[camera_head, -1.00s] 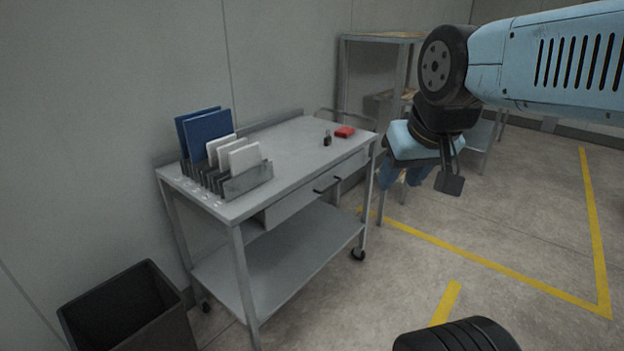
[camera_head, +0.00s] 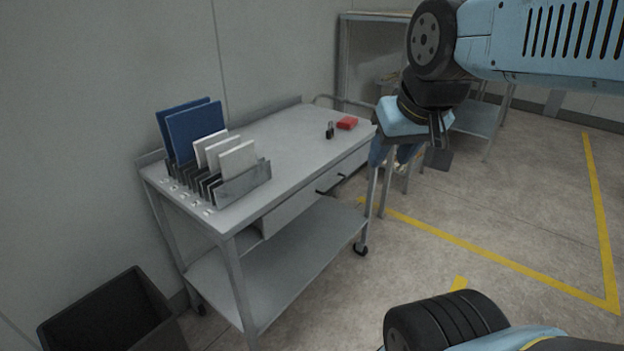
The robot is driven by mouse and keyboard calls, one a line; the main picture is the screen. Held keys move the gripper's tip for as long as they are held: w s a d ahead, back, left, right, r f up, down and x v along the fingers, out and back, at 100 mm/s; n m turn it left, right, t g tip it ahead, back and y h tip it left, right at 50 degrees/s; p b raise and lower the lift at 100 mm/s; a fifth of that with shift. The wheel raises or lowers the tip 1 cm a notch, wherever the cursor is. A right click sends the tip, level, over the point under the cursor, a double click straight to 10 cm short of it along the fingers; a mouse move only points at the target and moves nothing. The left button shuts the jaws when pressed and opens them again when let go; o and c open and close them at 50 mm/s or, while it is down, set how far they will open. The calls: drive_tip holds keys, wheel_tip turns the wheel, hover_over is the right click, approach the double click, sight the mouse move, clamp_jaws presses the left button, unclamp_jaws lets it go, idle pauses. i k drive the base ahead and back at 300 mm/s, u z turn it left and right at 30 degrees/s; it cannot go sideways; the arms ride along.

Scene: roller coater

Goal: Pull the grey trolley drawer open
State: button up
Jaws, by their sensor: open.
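The grey trolley (camera_head: 270,150) stands against the wall, left of centre. Its drawer (camera_head: 296,208) sits under the top and looks shut, with a dark bar handle (camera_head: 331,184) on its front. My gripper (camera_head: 391,160) hangs to the right of the trolley, near its right end, apart from the handle. Its blue fingers point down and are partly hidden by the wrist. It is open, and I see nothing held in it.
On the trolley top are a rack (camera_head: 240,186) with blue and white panels, a small black item (camera_head: 329,131) and a red item (camera_head: 347,123). A dark bin (camera_head: 110,318) stands front left. A shelf unit (camera_head: 478,118) stands behind. Floor in front of the trolley is open.

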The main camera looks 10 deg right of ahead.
sight(270, 224)
drive_tip(key=u, duration=0.15)
drive_tip(key=k, duration=0.9)
drive_tip(key=z, duration=0.2)
drive_tip(key=i, duration=0.85)
drive_tip(key=u, duration=0.2)
drive_tip(key=k, duration=0.5)
drive_tip(key=z, duration=0.55)
drive_tip(key=i, duration=1.05)
drive_tip(key=u, duration=0.5)
